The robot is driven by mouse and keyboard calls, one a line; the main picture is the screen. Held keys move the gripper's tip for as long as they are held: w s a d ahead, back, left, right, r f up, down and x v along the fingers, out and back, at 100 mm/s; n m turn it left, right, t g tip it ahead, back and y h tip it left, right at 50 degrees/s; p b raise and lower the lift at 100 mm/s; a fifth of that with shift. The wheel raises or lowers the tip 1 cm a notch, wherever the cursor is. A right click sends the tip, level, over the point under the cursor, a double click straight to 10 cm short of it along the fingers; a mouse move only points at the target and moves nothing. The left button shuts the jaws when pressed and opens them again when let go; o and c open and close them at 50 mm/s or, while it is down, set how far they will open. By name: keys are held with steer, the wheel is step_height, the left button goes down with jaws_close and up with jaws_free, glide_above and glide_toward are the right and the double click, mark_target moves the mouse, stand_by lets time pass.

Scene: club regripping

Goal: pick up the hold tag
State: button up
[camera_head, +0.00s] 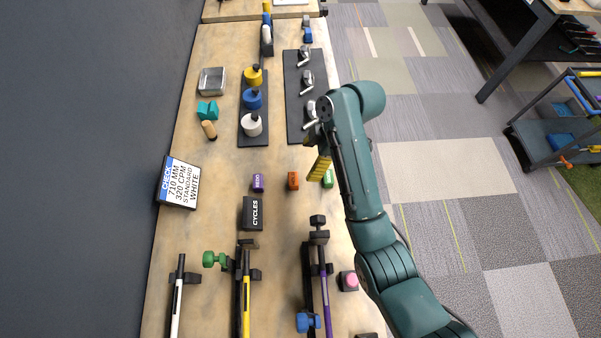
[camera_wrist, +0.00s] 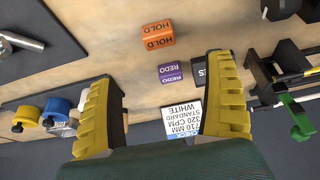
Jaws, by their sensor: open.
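The hold tag is an orange block marked HOLD, lying on the wooden bench; it shows in the head view (camera_head: 293,181) and at the top middle of the wrist view (camera_wrist: 158,35). My gripper (camera_head: 318,172) has yellow ridged fingers and hangs above the bench, to the right of the hold tag in the head view. In the wrist view my gripper (camera_wrist: 165,72) is open and empty, its fingers wide apart. The hold tag is beyond the fingertips there and not between them.
A purple REDO tag (camera_head: 258,183) lies left of the hold tag, and a green tag (camera_head: 328,178) lies right, close to my fingers. A dark CYCLES box (camera_head: 253,213) and clamped clubs (camera_head: 246,290) stand nearer. Trays with weights (camera_head: 252,98) and metal heads (camera_head: 307,82) lie farther back.

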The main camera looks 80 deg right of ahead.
steer(key=b, duration=0.2)
glide_above(294, 178)
steer(key=s, duration=0.2)
steer(key=f, duration=0.5)
steer(key=shift+s+d+f, duration=0.1)
steer(key=shift+d+f, duration=0.1)
steer(key=shift+f, duration=0.2)
steer(key=x, duration=0.6)
steer(key=shift+f, duration=0.15)
steer(key=c, duration=1.1)
